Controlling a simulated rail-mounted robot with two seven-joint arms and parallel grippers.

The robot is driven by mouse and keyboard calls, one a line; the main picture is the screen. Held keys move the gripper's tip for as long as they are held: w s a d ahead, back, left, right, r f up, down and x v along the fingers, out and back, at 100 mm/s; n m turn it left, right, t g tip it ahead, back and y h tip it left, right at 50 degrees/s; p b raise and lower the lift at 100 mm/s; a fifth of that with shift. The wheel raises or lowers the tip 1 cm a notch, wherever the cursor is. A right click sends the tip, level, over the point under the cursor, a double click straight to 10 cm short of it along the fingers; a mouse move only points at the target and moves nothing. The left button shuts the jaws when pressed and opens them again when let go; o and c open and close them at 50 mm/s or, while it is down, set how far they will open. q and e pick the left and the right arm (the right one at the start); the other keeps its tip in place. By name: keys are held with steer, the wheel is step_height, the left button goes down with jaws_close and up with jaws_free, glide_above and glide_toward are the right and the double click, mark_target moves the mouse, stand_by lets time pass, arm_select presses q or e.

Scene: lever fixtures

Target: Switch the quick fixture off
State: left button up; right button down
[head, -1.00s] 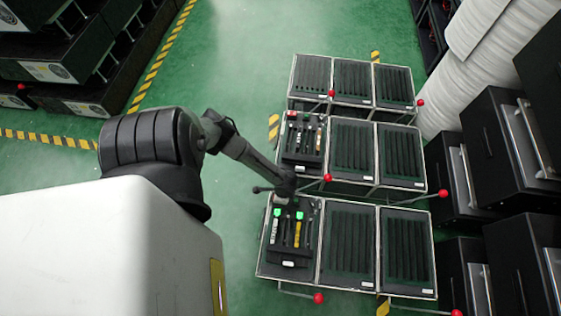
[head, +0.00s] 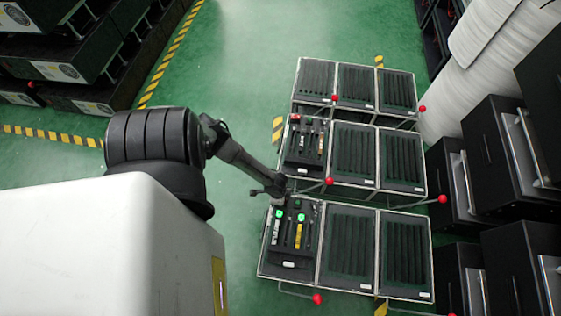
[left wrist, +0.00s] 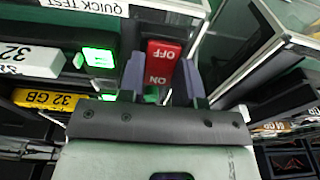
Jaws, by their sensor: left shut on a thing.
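The quick test fixture is in the left wrist view, its "QUICK TEST" label (left wrist: 85,5) upside down at the top. A red switch with upside-down OFF and ON lettering (left wrist: 162,62) stands at its edge. My left gripper (left wrist: 163,78) has a finger on each side of this switch and is shut on it. In the head view the left gripper (head: 281,194) is at the back edge of the front-left fixture (head: 290,240), and the switch is hidden there. A lit green lamp (left wrist: 98,57) shows beside a white memory stick (left wrist: 30,60). My right gripper is not in view.
A yellow "32 GB" stick (left wrist: 45,100) lies near the left finger in the wrist view. Rows of dark panels (head: 348,240) with red-ball levers (head: 317,299) fill the middle. Black cabinets (head: 505,145) stand at right. Green floor (head: 235,60) is free behind the arm.

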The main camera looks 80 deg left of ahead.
arm_select(q)
steer(key=o, duration=0.9)
steer(key=r+p, duration=0.3)
steer(key=r, duration=0.1)
steer(key=s+r+p, duration=0.1)
steer(key=r+p, duration=0.2)
steer(key=r, duration=0.2)
steer(key=r+p, duration=0.3)
steer(key=r, duration=0.1)
steer(key=shift+s+a+r, duration=0.2)
steer(key=shift+a+r, duration=0.05)
steer(key=shift+r, duration=0.15)
